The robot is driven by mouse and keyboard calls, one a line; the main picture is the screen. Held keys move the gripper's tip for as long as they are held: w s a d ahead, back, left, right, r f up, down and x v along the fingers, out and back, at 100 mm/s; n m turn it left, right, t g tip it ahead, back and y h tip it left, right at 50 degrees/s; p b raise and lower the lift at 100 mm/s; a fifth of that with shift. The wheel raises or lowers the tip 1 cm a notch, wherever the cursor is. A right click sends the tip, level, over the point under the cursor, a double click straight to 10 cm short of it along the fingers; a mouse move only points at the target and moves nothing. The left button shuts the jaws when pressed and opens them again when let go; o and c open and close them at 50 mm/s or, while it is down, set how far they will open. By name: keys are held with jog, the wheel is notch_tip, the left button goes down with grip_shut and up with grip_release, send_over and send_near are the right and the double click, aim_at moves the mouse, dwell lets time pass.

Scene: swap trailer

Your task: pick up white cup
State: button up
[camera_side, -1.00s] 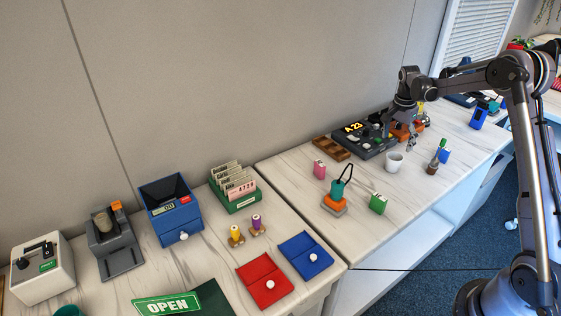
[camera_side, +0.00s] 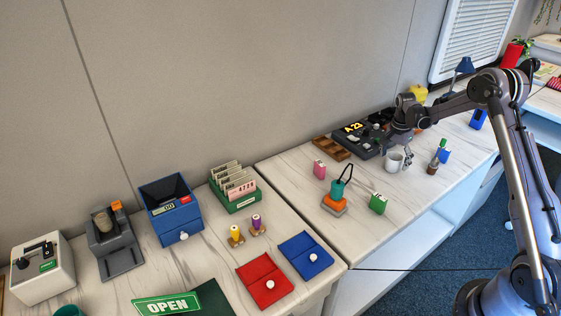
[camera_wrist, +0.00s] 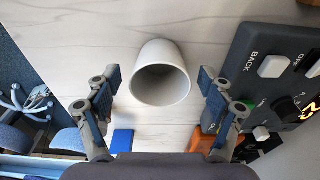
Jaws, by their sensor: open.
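The white cup (camera_side: 394,161) stands on the right-hand counter in the side view, in front of the dark console. In the wrist view the cup (camera_wrist: 160,72) lies ahead of and between the two fingers, its round opening facing the camera. My gripper (camera_side: 407,157) is close by the cup in the side view; the fingers partly overlap it there. In the wrist view my gripper (camera_wrist: 160,90) is open, with a clear gap between the cup and each finger. Nothing is held.
The dark console (camera_side: 360,136) stands behind the cup, with a brown tray (camera_side: 332,148) left of it. A small brown pot (camera_side: 433,167) and a blue block (camera_side: 443,156) stand to the right.

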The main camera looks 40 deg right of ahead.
jog(key=c, duration=1.3)
jog(key=shift+r, duration=0.1)
